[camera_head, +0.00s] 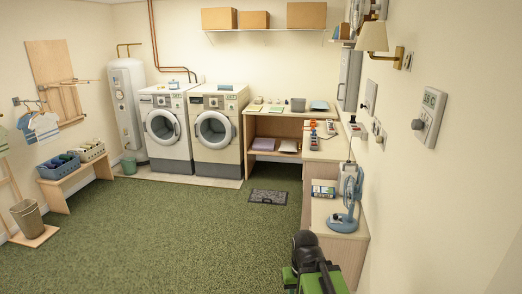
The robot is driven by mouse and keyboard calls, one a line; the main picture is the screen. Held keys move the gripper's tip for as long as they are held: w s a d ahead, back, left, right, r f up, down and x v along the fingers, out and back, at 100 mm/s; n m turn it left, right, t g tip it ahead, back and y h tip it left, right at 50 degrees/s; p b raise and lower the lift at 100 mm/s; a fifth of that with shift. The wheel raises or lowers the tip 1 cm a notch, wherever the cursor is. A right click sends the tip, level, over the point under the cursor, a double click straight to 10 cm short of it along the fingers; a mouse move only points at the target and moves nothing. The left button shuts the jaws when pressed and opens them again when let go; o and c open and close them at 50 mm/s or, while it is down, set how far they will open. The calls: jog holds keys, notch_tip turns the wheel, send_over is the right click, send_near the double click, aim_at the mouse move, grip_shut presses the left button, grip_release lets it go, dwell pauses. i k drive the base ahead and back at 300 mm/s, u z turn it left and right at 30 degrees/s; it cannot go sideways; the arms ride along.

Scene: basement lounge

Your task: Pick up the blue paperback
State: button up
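I cannot pick out the blue paperback for sure. A small flat item (323,190) with a dark blue-green side and pale top lies on the low cabinet at the right, left of a blue desk fan (345,205). A flat blue-grey item (319,105) lies on the far desk. My arm, green and black, rises at the bottom right in front of the low cabinet. The end of my gripper (306,240) seems to be the dark part at its top. Its fingers are not clear, and I see nothing held.
Two washing machines (214,132) and a water heater (127,100) stand at the back. A bench (62,195) with baskets is at the left. A dark mat (268,197) lies before the desk (262,122). Green carpet is free in the middle. A wall runs close on the right.

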aim_at(321, 191)
jog(key=u, duration=0.05)
jog(key=i, duration=2.9)
jog(key=u, duration=1.15)
